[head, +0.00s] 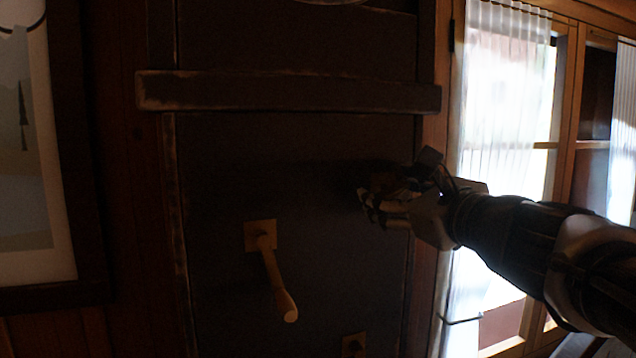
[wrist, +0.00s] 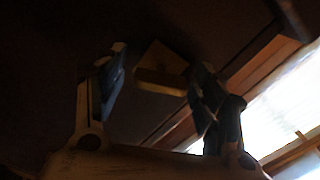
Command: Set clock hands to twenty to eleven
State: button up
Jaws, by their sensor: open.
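No clock face with readable hands shows. A pale curved rim (head: 335,2) is cut off at the top of the head view; I cannot tell what it belongs to. A brass lever (head: 273,275) on a square plate points down and slightly right on the dark panel (head: 330,150). My gripper (head: 366,206) is in front of the panel, up and right of this lever and apart from it. In the wrist view my gripper (wrist: 158,65) is open. A tan block-like piece (wrist: 158,72) shows between its fingers; I cannot tell whether they touch it.
A second brass plate (head: 354,345) is cut off at the bottom edge. A raised crossbar (head: 290,92) spans the panel above. A framed picture (head: 35,150) hangs at left. A bright curtained window (head: 505,100) is at right, partly behind my arm.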

jog(key=shift+w+a, duration=0.15)
jog(key=shift+w, duration=0.2)
jog(key=shift+s+r, duration=0.15)
jog(key=shift+s, duration=0.45)
jog(key=shift+c, duration=0.5)
jog(key=shift+w, duration=0.3)
jog(key=c, duration=1)
